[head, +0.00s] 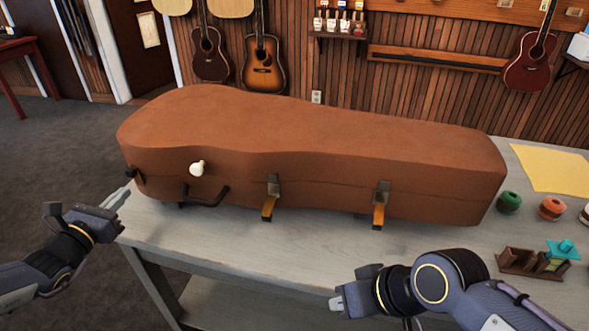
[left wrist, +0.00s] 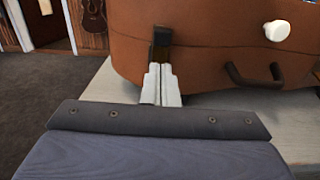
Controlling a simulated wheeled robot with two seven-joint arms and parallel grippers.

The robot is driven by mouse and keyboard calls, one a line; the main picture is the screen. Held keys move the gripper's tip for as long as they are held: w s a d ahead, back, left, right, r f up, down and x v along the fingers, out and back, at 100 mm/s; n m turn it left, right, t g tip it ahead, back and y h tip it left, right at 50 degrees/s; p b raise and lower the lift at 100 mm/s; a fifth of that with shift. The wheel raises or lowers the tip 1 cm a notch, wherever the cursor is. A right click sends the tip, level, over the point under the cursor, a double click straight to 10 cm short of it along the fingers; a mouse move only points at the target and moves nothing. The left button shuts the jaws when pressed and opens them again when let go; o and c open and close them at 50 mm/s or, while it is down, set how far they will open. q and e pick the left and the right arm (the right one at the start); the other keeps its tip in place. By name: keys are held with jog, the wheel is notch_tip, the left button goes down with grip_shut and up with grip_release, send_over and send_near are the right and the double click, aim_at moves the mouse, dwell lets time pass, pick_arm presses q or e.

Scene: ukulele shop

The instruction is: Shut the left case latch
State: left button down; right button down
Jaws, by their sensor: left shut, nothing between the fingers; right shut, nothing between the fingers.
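The brown ukulele case (head: 310,150) lies on the grey table with its lid down. The left case latch (head: 137,176) is on its front near the left end; its dark upper part shows in the left wrist view (left wrist: 162,38). I cannot tell whether this latch is open or shut. My left gripper (head: 120,196) is shut and empty, just in front of and below the left latch. Its fingertips (left wrist: 160,70) overlap the latch's lower end in the left wrist view, so contact is unclear. My right gripper (head: 338,300) is shut and empty at the table's front edge.
Two more latches, the middle (head: 270,198) and the right (head: 380,205), have brass parts hanging down. A dark handle (head: 206,198) and a white knob (head: 197,168) are on the case front. Several spools (head: 508,202) and a small wooden rack (head: 520,262) stand at right.

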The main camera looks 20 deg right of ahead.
pick_arm(q)
jog(key=v, duration=0.9)
dwell(0.5)
dwell(0.4)
jog(key=s+d+r+m+g+h+p, duration=0.1)
jog(key=s+d+r+m+g+p, duration=0.2)
jog(key=s+m, duration=0.4)
jog(key=s+d+r+m+g+h+p, duration=0.1)
jog(key=s+d+r+m+g+p, duration=0.1)
jog(key=s+d+r+m+g, duration=0.35)
jog(key=s+a+m+y+p, duration=0.2)
jog(key=s+a+m+y, duration=0.2)
jog(key=s+m, duration=0.3)
jog(key=s+a+f+m+y+p, duration=0.1)
jog(key=s+a+m+y+p, duration=0.2)
jog(key=s, duration=0.9)
jog(key=a+m+y, duration=0.2)
jog(key=m, duration=0.2)
jog(key=shift+f, duration=0.3)
jog(key=shift+s, duration=0.1)
